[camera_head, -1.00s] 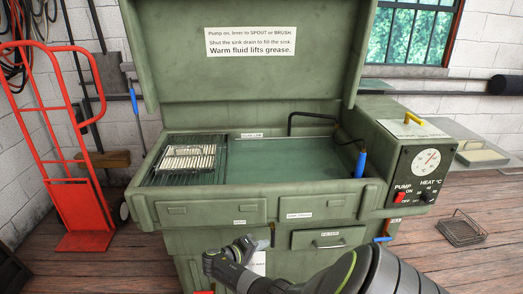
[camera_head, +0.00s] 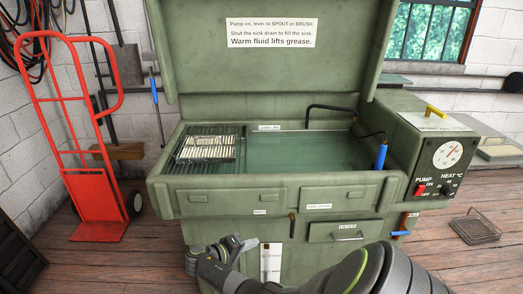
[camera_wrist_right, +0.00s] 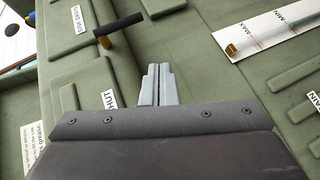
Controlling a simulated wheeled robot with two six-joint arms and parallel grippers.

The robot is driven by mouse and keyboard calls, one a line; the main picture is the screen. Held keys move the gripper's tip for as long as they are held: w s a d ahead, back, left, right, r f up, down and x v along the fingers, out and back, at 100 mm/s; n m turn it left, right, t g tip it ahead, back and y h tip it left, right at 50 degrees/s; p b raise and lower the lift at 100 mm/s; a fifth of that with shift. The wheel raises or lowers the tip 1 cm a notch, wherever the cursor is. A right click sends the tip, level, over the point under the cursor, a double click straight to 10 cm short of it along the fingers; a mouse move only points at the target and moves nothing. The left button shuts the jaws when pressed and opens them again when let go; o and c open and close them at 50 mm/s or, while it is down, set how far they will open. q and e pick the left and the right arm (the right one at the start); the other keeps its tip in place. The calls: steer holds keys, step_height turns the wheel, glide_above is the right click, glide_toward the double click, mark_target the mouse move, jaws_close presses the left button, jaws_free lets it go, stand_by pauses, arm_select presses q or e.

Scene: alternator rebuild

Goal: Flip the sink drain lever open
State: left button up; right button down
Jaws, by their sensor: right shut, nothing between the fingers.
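The sink drain lever (camera_head: 293,223) is a short dark handle with a brass-coloured part on the green washer's front, below the sink rim. Its handle hangs down. In the right wrist view the lever's black handle (camera_wrist_right: 120,24) stands off the panel, near a sink drain label (camera_wrist_right: 78,18) and a "SHUT" label (camera_wrist_right: 109,97). My right gripper (camera_head: 254,241) is left of the lever and a little lower, apart from it. In the wrist view its grey fingers (camera_wrist_right: 158,84) are together and empty. My left gripper is out of view.
A white MIN/MAX gauge strip (camera_head: 271,263) is on the panel below the lever. A filter drawer (camera_head: 345,231) lies right of it. A blue-handled valve (camera_head: 401,234) is at the right.

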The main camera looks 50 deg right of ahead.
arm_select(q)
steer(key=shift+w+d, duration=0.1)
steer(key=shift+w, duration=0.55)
arm_select(e)
steer(key=shift+w+a, duration=0.15)
steer(key=shift+a, duration=0.4)
steer(key=shift+w+a, duration=0.15)
steer(key=shift+a, duration=0.4)
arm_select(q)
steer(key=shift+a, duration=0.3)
